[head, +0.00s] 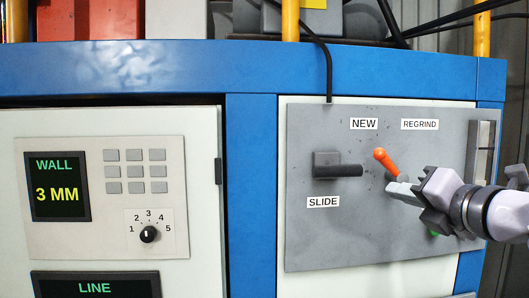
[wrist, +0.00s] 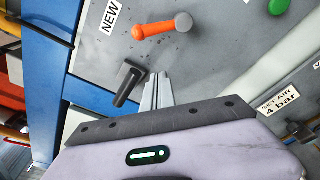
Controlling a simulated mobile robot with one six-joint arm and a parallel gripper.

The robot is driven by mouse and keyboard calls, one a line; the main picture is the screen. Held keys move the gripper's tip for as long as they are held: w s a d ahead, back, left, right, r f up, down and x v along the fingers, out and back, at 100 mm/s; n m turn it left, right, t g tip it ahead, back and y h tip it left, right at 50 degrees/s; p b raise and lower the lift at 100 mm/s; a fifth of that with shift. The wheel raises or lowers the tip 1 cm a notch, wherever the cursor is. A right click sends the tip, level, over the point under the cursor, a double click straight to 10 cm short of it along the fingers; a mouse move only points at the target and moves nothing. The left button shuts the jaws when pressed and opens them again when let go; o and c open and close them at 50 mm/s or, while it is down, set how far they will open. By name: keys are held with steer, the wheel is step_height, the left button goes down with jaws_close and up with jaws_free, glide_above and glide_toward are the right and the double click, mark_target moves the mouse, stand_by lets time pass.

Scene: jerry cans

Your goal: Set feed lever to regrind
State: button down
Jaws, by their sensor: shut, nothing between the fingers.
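The feed lever (head: 386,159) is an orange handle with a ball end on the grey panel. It leans up and left, its ball below the NEW label (head: 364,124). The REGRIND label (head: 420,125) is to its upper right. My gripper (head: 391,188) reaches in from the right, its tips just below the lever's base, which they partly hide. In the wrist view the orange lever (wrist: 158,28) lies beyond my shut fingertips (wrist: 160,78), with a gap of bare panel between, and points towards the NEW label (wrist: 110,17). My fingers hold nothing.
A dark slide handle (head: 338,169) sticks out left of the lever, above the SLIDE label (head: 323,202); it stands close to my fingers in the wrist view (wrist: 128,83). A green button (wrist: 278,6) is to the right. A control panel (head: 105,230) with a display is at left.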

mark_target(384, 170)
steer(key=shift+d+r, duration=0.1)
steer(key=shift+d, duration=0.1)
steer(key=w, duration=0.3)
steer(key=w+d+r+p, duration=0.1)
steer(key=w, duration=0.2)
steer(key=w+p, duration=0.1)
steer(key=w, duration=0.2)
steer(key=shift+w+d+r, duration=0.15)
steer(key=shift+r, duration=0.25)
steer(key=shift+r+p, duration=0.1)
steer(key=shift+p, duration=0.2)
